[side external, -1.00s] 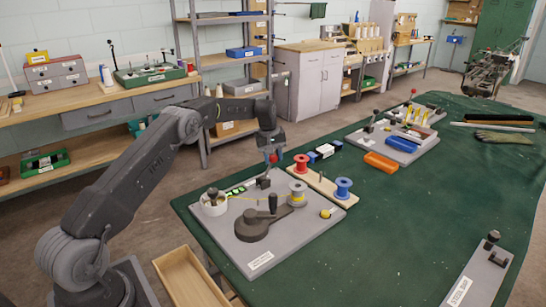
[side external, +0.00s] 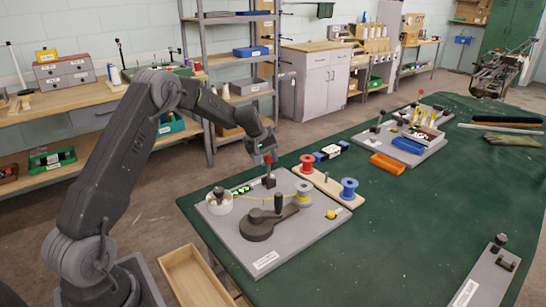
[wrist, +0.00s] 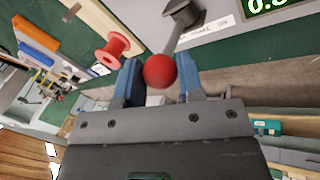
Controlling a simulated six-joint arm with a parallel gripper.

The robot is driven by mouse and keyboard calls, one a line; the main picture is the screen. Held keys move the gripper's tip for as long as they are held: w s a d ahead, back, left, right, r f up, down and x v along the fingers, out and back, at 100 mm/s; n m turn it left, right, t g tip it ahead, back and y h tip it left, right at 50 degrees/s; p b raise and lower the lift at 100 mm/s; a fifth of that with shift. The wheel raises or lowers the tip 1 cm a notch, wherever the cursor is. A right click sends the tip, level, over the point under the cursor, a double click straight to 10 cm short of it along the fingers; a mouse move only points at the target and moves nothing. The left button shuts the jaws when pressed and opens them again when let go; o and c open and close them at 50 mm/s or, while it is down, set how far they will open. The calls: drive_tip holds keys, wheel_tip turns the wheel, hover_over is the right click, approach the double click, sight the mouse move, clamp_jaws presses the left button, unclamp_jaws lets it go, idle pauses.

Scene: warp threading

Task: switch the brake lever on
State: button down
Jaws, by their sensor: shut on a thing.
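The lever (side external: 269,182) rises from the grey board (side external: 262,252) near its back edge, with a dark base and a red ball knob. In the wrist view the grey lever arm (wrist: 184,22) runs up from the red ball (wrist: 160,71). My gripper (side external: 268,156) comes down on the knob from the upper left. In the wrist view its blue fingers (wrist: 160,82) stand on both sides of the ball, shut on it. The lever looks about upright in the side view. Its label cannot be read for certain.
A red spool (side external: 307,163) and a blue spool (side external: 348,188) stand just right on a wooden strip. A green digit display (wrist: 268,5) shows in the wrist view.

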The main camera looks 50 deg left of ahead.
drive_tip(key=shift+s+f, duration=0.4)
drive_tip(key=shift+s, duration=0.55)
drive_tip(key=shift+s+f, duration=0.4)
drive_tip(key=shift+s, duration=0.55)
drive_tip(key=shift+s+f, duration=0.4)
drive_tip(key=shift+s, duration=0.55)
drive_tip(key=c, duration=0.8)
unclamp_jaws()
drive_tip(key=shift+o, duration=0.2)
drive_tip(key=shift+w+r, duration=0.1)
drive_tip(key=shift+r, duration=0.05)
drive_tip(key=shift+r, duration=0.1)
